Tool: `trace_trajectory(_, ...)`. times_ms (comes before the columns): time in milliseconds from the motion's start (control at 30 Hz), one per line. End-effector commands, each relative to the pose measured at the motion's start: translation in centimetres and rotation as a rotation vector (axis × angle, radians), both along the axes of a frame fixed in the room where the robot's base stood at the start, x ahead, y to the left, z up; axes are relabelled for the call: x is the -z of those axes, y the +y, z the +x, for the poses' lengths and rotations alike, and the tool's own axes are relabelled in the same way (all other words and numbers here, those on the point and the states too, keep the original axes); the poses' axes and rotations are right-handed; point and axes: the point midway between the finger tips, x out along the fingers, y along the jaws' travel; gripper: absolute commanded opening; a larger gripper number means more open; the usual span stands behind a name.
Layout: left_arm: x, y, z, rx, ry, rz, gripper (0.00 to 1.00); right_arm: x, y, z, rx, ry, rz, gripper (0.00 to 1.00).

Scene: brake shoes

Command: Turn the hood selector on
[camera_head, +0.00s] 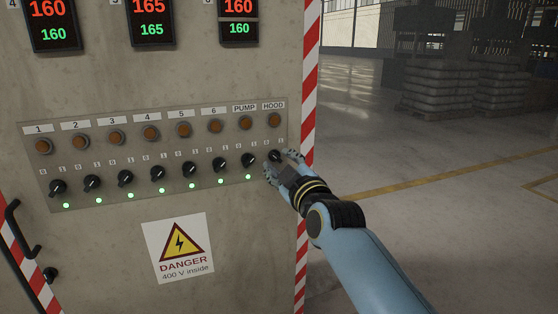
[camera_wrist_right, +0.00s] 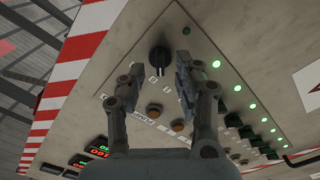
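The hood selector (camera_head: 274,155) is a black rotary knob at the right end of the lower row on the control panel, under the HOOD label (camera_head: 273,105). My right gripper (camera_head: 280,166) is at this knob in the head view and partly covers the area around it. In the right wrist view the knob (camera_wrist_right: 159,55) shows between and just beyond the spread fingertips of the gripper (camera_wrist_right: 160,68), with a gap on each side. The gripper is open and holds nothing. My left gripper is not in view.
More black selectors, such as the pump selector (camera_head: 248,160), line the row to the left, with lit green lamps below them. Orange buttons (camera_head: 215,126) sit above. A door handle (camera_head: 20,230) sticks out at lower left. Open floor (camera_head: 430,230) lies to the right.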

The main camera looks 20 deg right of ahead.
Motion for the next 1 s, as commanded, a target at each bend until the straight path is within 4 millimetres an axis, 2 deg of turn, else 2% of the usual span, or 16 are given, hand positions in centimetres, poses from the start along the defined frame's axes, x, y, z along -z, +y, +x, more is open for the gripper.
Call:
trace_trajectory(100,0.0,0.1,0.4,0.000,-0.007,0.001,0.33,0.0,0.0,1.4,0.000,0.000,-0.001,0.33)
trace_trajectory(200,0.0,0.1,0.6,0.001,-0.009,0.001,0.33,0.1,0.1,1.9,0.000,0.000,0.000,0.33)
trace_trajectory(467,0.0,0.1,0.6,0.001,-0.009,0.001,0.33,0.1,0.1,2.1,0.000,0.001,-0.001,0.33)
trace_trajectory(733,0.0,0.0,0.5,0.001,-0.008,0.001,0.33,0.1,0.1,2.0,0.000,0.001,-0.001,0.00)
trace_trajectory(1000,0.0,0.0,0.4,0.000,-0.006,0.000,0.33,0.1,0.1,2.0,0.000,0.001,0.002,0.00)
